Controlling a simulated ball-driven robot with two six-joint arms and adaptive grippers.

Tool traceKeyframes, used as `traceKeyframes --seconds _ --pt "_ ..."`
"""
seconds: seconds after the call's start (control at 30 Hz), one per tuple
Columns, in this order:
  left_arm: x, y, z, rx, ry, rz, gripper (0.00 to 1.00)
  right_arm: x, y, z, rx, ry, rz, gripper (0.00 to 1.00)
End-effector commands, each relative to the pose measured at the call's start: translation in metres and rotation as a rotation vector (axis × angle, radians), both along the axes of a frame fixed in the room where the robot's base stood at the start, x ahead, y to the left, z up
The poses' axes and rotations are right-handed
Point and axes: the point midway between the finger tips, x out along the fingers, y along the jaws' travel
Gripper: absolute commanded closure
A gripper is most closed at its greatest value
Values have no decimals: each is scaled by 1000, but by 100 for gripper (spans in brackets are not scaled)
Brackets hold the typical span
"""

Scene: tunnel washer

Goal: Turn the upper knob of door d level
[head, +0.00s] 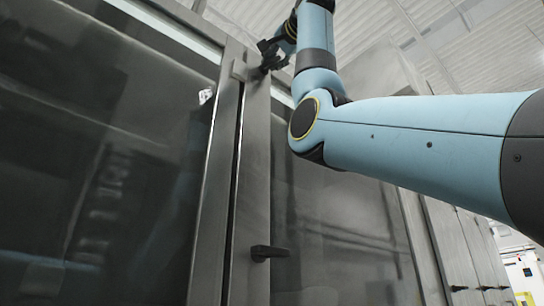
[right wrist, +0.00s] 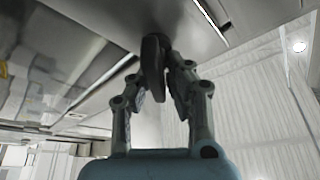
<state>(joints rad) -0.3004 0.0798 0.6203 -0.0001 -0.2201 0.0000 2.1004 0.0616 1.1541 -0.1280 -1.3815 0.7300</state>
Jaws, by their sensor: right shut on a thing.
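The upper knob (right wrist: 152,62) is a dark elongated handle on the steel door frame. In the right wrist view it stands between the two fingers of my right gripper (right wrist: 156,88), which is shut on it. In the head view my right gripper (head: 268,57) is at the top of the steel door post (head: 256,170) and hides most of the upper knob, so I cannot tell its angle there. The lower knob (head: 270,253) is a black handle further down the same post, lying about level. My left gripper is not in view.
Large dark glossy panels (head: 90,150) lie left and right of the post. More black handles (head: 460,288) show on cabinets at the lower right. A corrugated ceiling (head: 445,30) is above.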

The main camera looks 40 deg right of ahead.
Motion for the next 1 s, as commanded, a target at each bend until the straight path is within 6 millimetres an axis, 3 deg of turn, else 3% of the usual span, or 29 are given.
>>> traceKeyframes --seconds 0.4,1.0 --pt "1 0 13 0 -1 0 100 3 -3 -4 275 33 -3 100" --pt "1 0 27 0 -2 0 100 5 -3 -9 540 58 -2 100"
